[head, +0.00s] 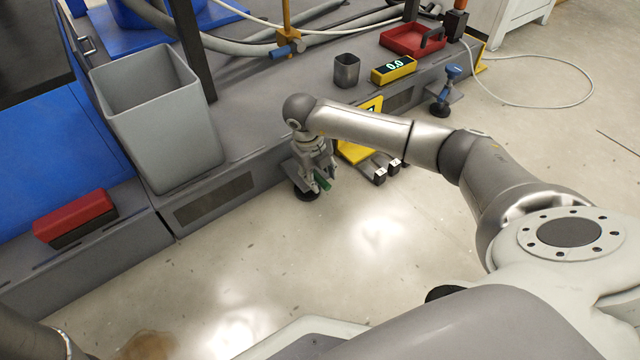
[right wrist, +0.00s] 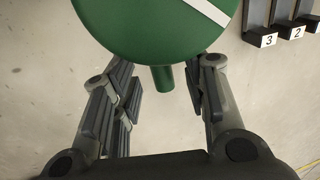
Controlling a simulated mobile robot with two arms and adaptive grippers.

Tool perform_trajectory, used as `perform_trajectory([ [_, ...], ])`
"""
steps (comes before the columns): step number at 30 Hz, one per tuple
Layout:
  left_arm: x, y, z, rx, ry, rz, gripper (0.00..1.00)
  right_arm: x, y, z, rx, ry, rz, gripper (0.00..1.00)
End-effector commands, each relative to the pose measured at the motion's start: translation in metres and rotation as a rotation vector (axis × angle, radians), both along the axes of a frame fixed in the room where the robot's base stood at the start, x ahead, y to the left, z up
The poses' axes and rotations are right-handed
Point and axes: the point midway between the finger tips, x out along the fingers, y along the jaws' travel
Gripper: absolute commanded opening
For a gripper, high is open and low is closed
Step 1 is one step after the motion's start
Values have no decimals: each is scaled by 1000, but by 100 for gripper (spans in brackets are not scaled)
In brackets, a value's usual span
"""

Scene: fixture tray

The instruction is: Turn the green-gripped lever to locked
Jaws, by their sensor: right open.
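The green grip of the lever (head: 322,182) shows as a small piece beside my right gripper (head: 317,170) in the head view, low at the front of the grey fixture. In the right wrist view a large green round part (right wrist: 150,22) with a white stripe fills the top, with a short green stub (right wrist: 163,78) below it. My right gripper's fingers (right wrist: 164,76) are spread, one on each side of the stub, with gaps visible. I cannot tell how far the lever is turned; my gripper hides much of it. My left gripper is out of view.
Numbered blocks (head: 380,175) and a yellow part (head: 352,150) are just right of the gripper; the blocks also show in the right wrist view (right wrist: 262,38). A grey bin (head: 165,125), red block (head: 75,218), small cup (head: 346,72) and blue-topped knob (head: 452,72) are around.

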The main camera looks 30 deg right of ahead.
Motion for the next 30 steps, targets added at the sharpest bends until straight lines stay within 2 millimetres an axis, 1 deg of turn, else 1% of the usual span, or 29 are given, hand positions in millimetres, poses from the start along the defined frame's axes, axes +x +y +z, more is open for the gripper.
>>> perform_trajectory([
  [1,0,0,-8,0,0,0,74,0,-1,-9,0,0,-1,41],
  [3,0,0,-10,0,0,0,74,0,-2,-12,0,-1,0,41],
  [12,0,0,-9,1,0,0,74,0,-3,-12,0,0,0,41],
  [21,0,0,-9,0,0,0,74,0,-3,-12,0,0,0,2],
  [22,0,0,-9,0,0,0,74,0,-3,-12,0,0,1,0],
  [30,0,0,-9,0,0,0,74,0,-2,-12,0,0,-1,0],
])
